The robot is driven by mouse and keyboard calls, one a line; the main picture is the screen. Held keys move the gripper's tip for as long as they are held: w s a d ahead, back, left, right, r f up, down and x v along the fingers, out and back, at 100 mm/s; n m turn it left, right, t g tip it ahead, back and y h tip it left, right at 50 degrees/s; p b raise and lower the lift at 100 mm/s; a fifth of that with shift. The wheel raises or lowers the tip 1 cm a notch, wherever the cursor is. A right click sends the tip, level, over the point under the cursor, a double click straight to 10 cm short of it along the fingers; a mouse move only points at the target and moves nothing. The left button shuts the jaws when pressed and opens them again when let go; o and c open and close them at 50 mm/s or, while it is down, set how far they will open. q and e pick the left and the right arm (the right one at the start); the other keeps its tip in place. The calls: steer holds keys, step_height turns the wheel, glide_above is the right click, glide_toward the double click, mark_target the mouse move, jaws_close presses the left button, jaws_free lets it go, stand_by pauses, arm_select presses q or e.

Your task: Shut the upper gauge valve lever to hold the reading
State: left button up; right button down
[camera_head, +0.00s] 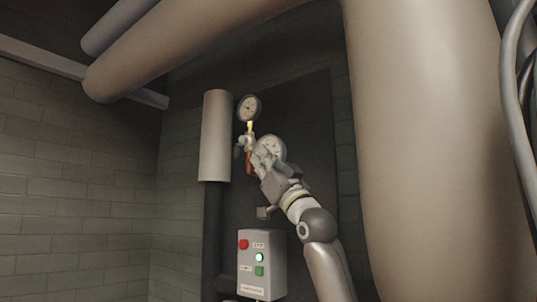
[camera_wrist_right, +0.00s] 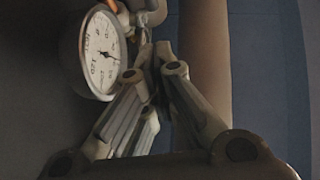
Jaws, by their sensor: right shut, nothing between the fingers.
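The upper round gauge (camera_head: 249,108) stands on a brass stem (camera_head: 250,128) above a pale valve fitting (camera_head: 244,142). A small orange-red part (camera_head: 249,161), probably a lever, points down below that fitting; its exact position is partly hidden by my gripper. A second gauge (camera_head: 271,148) is lower and to the right. My right gripper (camera_head: 259,160) is shut and empty, close to the orange part; I cannot tell whether they touch. In the right wrist view the closed fingertips (camera_wrist_right: 157,52) are beside a white-faced gauge (camera_wrist_right: 102,52). My left gripper is not in view.
A vertical pale pipe (camera_head: 215,135) stands left of the gauges. A big pipe (camera_head: 430,150) fills the right side, and another crosses overhead (camera_head: 200,45).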

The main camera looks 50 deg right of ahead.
mark_target(238, 148)
steer(key=w+r+p, duration=0.2)
steer(key=w+p, duration=0.2)
steer(key=w, duration=0.2)
steer(key=shift+w+d+r, duration=0.25)
steer(key=shift+d+r, duration=0.1)
steer(key=shift+d, duration=0.1)
steer(key=shift+f+h, duration=0.1)
steer(key=shift+h, duration=0.2)
steer(key=shift+w+f+t, duration=0.1)
steer(key=shift+w+t, duration=0.1)
steer(key=shift+t, duration=0.1)
